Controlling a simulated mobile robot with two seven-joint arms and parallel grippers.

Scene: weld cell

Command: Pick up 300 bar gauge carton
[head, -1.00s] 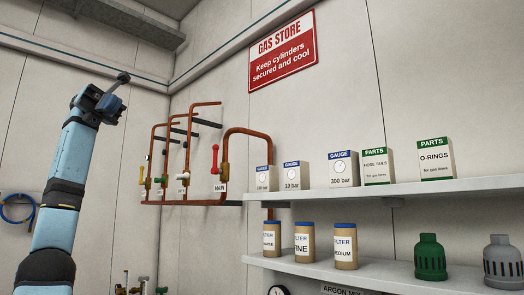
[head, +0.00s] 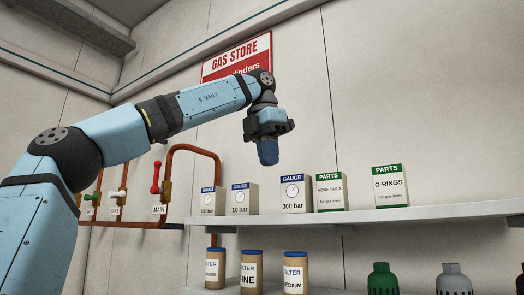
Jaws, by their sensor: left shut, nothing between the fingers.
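The 300 bar gauge carton (head: 295,194) is a small white box with a blue GAUGE band and a dial picture. It stands upright on the upper shelf, right of the 10 bar carton and close beside the hose tails carton. My left gripper (head: 268,155) is shut and empty. It points down in the picture, above and a little left of the 300 bar carton, apart from it. The carton's front is unobstructed. My right gripper is not in view.
On the upper shelf (head: 420,212) stand the 100 bar (head: 207,201) and 10 bar (head: 243,199) gauge cartons, hose tails carton (head: 329,192) and O-rings carton (head: 390,187). Filter canisters (head: 295,273) and caps (head: 383,280) sit below. Copper pipes (head: 195,150) are at left.

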